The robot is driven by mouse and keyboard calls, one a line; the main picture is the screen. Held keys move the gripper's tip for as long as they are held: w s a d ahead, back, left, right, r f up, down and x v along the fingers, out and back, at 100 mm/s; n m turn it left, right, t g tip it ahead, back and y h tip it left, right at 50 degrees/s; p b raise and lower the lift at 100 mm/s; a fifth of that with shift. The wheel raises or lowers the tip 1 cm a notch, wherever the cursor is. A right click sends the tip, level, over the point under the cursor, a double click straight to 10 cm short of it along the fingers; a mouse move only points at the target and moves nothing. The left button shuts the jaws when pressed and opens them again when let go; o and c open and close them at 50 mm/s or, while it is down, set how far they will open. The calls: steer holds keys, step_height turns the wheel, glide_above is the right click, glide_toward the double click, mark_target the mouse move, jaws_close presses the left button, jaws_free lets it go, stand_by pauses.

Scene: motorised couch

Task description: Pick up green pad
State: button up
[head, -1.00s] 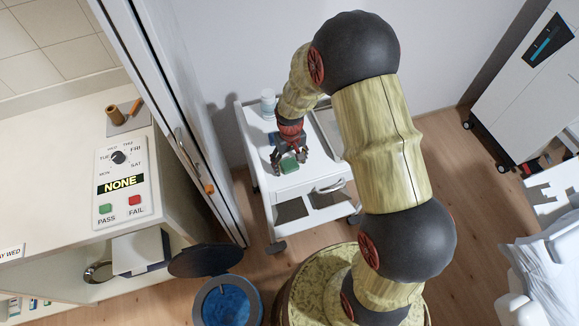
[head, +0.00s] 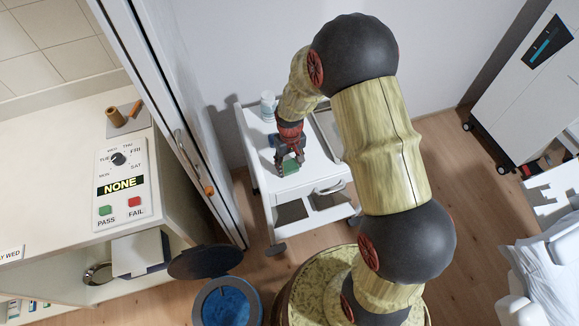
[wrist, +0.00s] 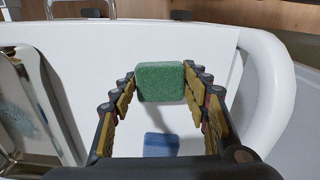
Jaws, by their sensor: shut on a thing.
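The green pad (head: 290,168) is at the front part of the white cart's top in the head view. It also shows in the wrist view (wrist: 160,82) as a green block with rounded corners, between my two fingertips. My gripper (head: 290,158) reaches down over the cart, and its fingers are shut on the green pad from both sides. I cannot tell whether the pad still touches the cart top. A blue pad (wrist: 161,145) lies on the white surface near the gripper in the wrist view; it is hidden in the head view.
The white cart (head: 254,150) has a raised rim. A metal tray (wrist: 30,105) and a white bottle (head: 268,106) are on it. A counter with a control panel (head: 122,185) stands at left. A bin with blue lining (head: 226,303) stands on the floor in front.

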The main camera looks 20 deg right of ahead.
mark_target(290, 165)
steer(key=shift+r, duration=0.55)
step_height(290, 165, up, 3)
steer(key=shift+f+p, duration=0.2)
steer(key=shift+p, duration=0.55)
steer(key=s+r+p, duration=0.3)
steer(key=s+r, duration=0.6)
steer(key=s, duration=0.5)
steer(key=shift+d+r, duration=0.15)
steer(key=shift+d, duration=0.15)
